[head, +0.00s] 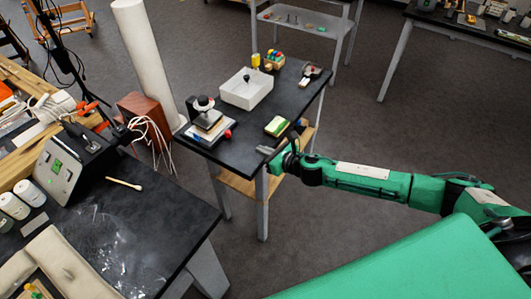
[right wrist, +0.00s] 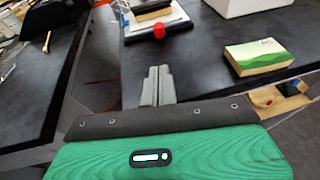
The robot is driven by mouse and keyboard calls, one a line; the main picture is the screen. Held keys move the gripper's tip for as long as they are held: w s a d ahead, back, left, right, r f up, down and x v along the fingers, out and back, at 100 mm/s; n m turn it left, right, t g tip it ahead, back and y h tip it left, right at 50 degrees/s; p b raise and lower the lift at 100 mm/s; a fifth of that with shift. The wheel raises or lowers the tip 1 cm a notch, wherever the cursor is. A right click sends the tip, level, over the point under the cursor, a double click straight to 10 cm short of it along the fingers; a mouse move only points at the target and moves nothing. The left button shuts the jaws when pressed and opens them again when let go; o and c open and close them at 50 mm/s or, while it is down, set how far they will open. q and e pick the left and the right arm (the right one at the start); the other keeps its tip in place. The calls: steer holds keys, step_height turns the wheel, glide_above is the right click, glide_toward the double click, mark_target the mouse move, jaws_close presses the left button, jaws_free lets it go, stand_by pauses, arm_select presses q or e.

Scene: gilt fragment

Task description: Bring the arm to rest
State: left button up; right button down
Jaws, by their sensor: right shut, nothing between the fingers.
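My right arm (head: 365,180) is green and reaches in from the right in the head view. Its gripper (head: 265,150) is at the near edge of a small black-topped table (head: 235,145). In the right wrist view the grey fingers (right wrist: 157,84) are together with nothing between them, over the table's near corner. The fingers are apart from a green and yellow box (right wrist: 258,57), which also shows in the head view (head: 277,126). My left gripper is not in view.
The small table holds a white bin (head: 246,92), a black and white device (head: 206,115) and a red knob (right wrist: 159,31). A cluttered dark bench (head: 150,215) stands at the left, with a control box (head: 62,165). Open floor (head: 400,125) lies to the right.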

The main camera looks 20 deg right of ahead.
steer(key=s+a+m+h, duration=0.5)
steer(key=s+m, duration=0.6)
steer(key=m, duration=0.9)
steer(key=s+d+f+m+g+h, duration=0.1)
steer(key=s+d+m+g, duration=0.3)
steer(key=s+m, duration=0.7)
steer(key=s+d+m+g+h, duration=0.1)
steer(key=s+d+m+g, duration=0.3)
steer(key=s+m, duration=0.75)
steer(key=s+a+f+n+g, duration=0.1)
steer(key=s+f+n+g, duration=0.2)
steer(key=f, duration=2.9)
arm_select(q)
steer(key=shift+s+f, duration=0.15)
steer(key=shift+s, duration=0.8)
arm_select(e)
steer(key=s+d+f, duration=0.3)
steer(key=s+f, duration=1.5)
steer(key=shift+s+f+g, duration=0.4)
